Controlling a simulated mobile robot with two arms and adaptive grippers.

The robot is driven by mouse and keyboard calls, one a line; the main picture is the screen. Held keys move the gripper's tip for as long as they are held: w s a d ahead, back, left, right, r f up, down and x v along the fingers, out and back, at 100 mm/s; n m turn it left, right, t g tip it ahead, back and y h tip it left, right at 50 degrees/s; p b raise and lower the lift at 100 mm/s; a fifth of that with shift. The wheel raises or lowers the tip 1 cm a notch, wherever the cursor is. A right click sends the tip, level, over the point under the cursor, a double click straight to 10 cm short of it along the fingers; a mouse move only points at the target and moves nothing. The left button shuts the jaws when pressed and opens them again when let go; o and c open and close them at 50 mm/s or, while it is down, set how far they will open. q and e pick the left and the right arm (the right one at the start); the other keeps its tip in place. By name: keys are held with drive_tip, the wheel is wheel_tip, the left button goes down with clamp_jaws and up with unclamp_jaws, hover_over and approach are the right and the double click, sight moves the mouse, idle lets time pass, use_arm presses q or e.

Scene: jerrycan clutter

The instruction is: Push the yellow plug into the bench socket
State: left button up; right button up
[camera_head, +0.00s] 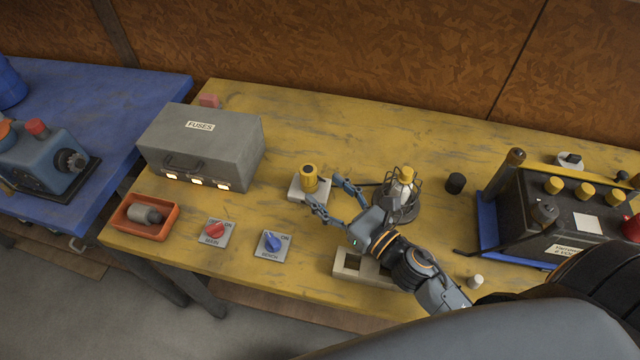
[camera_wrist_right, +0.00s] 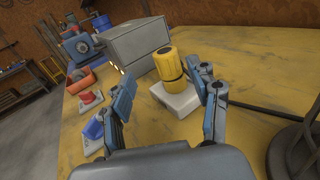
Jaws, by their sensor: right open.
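The yellow plug (camera_head: 309,177) has a dark top and stands upright on the white bench socket (camera_head: 297,191), left of centre on the yellow bench. How deep it sits cannot be told. In the right wrist view the plug (camera_wrist_right: 170,63) and the white socket block (camera_wrist_right: 178,100) show between and beyond my fingers. My right gripper (camera_head: 325,189) is open and empty, its fingertips close to the plug on its near right side. It also shows in the wrist view (camera_wrist_right: 166,80), with a finger at each side of the plug. My left gripper is out of view.
A grey fuse box (camera_head: 202,150) stands left of the socket. A red switch (camera_head: 215,232) and a blue switch (camera_head: 272,242) lie in front. A caged lamp (camera_head: 402,188) stands right, near my wrist. A black battery (camera_head: 560,215) is further right.

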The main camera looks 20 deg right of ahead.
drive_tip(key=shift+d+f, duration=0.15)
drive_tip(key=shift+f, duration=0.15)
